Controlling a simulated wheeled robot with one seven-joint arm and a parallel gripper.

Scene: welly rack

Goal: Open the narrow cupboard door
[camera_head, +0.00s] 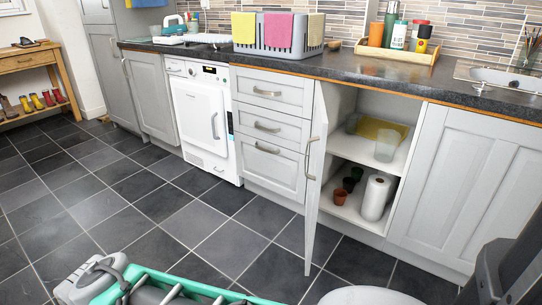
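A narrow grey cupboard door (316,205) stands swung out from the counter front, seen almost edge-on. Its metal bar handle (311,160) is on the side facing left. The cupboard behind it is open to view, with a white shelf (372,150) inside. On the shelf are clear tumblers (386,147) and a yellow item. Below are a white paper roll (376,196) and several small pots. My gripper is not visible in this view, and nothing is seen touching the door or its handle.
Drawers (270,130) lie left of the open door, with a white washing machine (207,120) beyond. A closed cupboard door (470,185) is on the right. A teal-and-grey object (130,283) fills the lower left foreground. The tiled floor (165,215) is clear around the middle.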

